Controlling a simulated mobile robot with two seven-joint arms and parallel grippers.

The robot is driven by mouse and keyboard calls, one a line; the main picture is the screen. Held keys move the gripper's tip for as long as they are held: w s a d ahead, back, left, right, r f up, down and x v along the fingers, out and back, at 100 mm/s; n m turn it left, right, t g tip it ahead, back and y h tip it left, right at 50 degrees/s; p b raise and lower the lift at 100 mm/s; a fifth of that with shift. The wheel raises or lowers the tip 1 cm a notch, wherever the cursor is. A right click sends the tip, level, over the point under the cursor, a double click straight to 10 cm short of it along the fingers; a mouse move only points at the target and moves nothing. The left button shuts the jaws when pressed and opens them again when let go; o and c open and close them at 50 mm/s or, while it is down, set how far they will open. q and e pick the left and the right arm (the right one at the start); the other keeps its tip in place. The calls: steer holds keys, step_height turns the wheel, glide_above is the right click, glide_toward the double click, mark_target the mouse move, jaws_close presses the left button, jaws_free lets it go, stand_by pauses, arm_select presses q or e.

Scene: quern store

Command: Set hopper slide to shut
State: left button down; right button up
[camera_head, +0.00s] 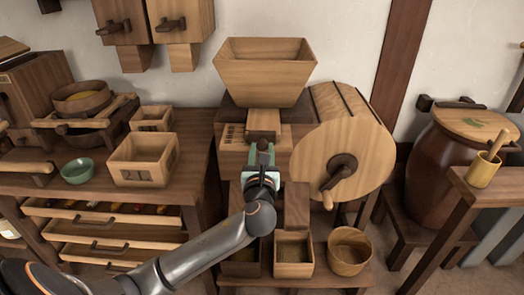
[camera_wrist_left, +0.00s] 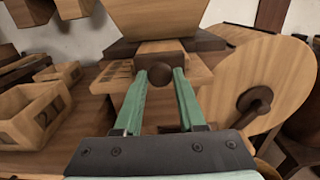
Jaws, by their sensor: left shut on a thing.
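The wooden hopper (camera_head: 265,75) sits on top of the mill, and its lower part shows in the left wrist view (camera_wrist_left: 160,15). The hopper slide (camera_head: 264,120) is a light wooden board that sticks out toward me below the hopper. A dark round knob (camera_wrist_left: 160,71) is at its front end. My left gripper (camera_head: 263,152) reaches the slide from the front. Its green fingers (camera_wrist_left: 160,80) are shut on the knob, one on each side. The knob is mostly hidden by the fingers in the head view. My right gripper is out of view.
A large wooden drum with a crank (camera_head: 341,167) stands just right of the slide. Numbered wooden boxes (camera_head: 143,160) and a green bowl (camera_head: 78,171) stand on the left bench. A square box (camera_head: 293,254) and a round tub (camera_head: 349,251) stand below.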

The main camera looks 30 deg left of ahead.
mark_target(262, 138)
arm_select(q)
steer(key=shift+w+a+r+p, duration=0.15)
steer(key=shift+w+p, duration=0.05)
steer(key=shift+p, duration=0.1)
steer(key=p+x, duration=0.2)
steer(key=x, duration=0.2)
steer(key=shift+w+a, duration=0.2)
steer(key=shift+w, duration=0.1)
steer(key=c, duration=1)
jaws_free()
steer(key=o, duration=0.4)
steer(key=shift+w, duration=0.15)
steer(key=shift+c, duration=0.2)
steer(key=shift+o, duration=0.7)
